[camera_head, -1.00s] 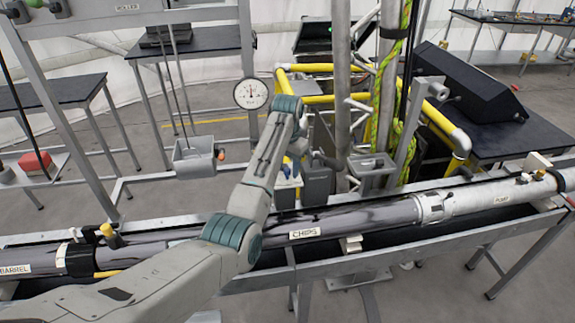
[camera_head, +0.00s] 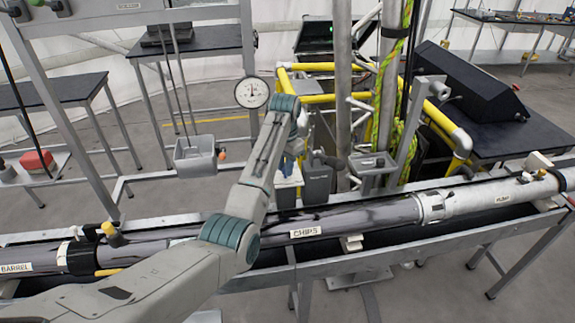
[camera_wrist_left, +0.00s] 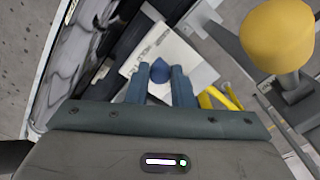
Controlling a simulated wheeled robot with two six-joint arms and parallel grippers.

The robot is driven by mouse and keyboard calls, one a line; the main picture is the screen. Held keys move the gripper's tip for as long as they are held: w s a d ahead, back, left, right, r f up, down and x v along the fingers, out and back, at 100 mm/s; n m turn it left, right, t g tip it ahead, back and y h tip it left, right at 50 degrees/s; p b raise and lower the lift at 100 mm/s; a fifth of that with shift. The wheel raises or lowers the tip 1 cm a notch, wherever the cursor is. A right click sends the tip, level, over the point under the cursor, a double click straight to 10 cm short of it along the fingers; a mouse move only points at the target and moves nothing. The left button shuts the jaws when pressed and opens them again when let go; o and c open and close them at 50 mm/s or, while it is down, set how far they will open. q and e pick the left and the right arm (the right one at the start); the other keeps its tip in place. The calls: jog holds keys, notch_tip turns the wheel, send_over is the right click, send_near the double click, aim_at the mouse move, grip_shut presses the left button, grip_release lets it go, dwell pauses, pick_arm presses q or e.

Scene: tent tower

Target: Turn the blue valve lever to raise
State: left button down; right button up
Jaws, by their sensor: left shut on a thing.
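The blue valve lever (camera_wrist_left: 158,62) shows in the left wrist view between the two fingers of my left gripper (camera_wrist_left: 160,74). The fingers are shut on it. A white block (camera_wrist_left: 193,68) lies behind the lever. In the head view a white box with a bit of blue on top (camera_head: 288,182) stands just behind the long pipe, below my left wrist. The arm hides most of the lever and the fingertips there. My right gripper is in neither view.
A pipe labelled CHIPS (camera_head: 350,219) crosses the front in a trough. A grey box (camera_head: 317,185) stands right of the white box. A round gauge (camera_head: 252,92) hangs behind the arm. Yellow rails (camera_head: 318,98) are behind. A yellow knob (camera_wrist_left: 278,34) is near in the wrist view.

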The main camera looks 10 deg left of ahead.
pick_arm(q)
jog(key=m, duration=0.1)
jog(key=a+m, duration=0.1)
jog(key=m, duration=0.1)
jog(key=shift+a, duration=0.3)
jog(key=shift+w+a+m, duration=0.1)
jog(key=shift+a+m, duration=0.3)
jog(key=shift+m, duration=0.6)
jog(key=shift+w+a+m, duration=0.1)
jog(key=shift+a+m, duration=0.25)
jog(key=shift+m, duration=0.65)
jog(key=c, duration=1.3)
grip_release()
